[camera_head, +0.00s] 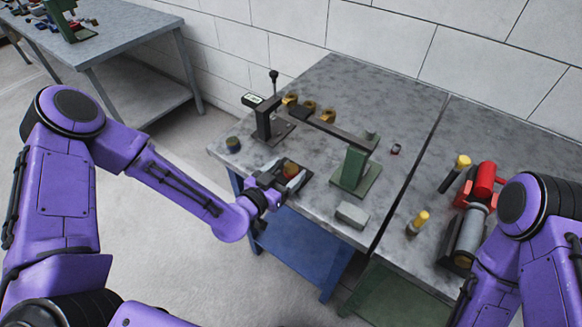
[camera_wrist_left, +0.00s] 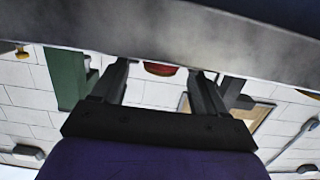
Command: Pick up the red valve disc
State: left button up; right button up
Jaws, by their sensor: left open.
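The red valve disc (camera_head: 291,170) sits low on the grey table top, near its front left edge, with a dark piece around or behind it. My left gripper (camera_head: 283,178) reaches over the table edge with open fingers right at the disc. In the left wrist view, which looks upside down, the disc (camera_wrist_left: 160,68) shows between and beyond the two spread fingers (camera_wrist_left: 160,76). The gripper hides part of the disc in the head view, and I cannot tell whether the fingers touch it. My right gripper is outside both views.
A green stand (camera_head: 357,172) with a dark bar rises just right of the disc. A grey block (camera_head: 351,214) lies in front of it, and a dark round piece (camera_head: 233,144) stands at the left. A red-and-grey tool (camera_head: 476,205) lies on the right table.

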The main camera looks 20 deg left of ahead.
pick_arm(q)
jog(key=shift+w+d+f, duration=0.1)
jog(key=shift+w, duration=0.1)
grip_shut()
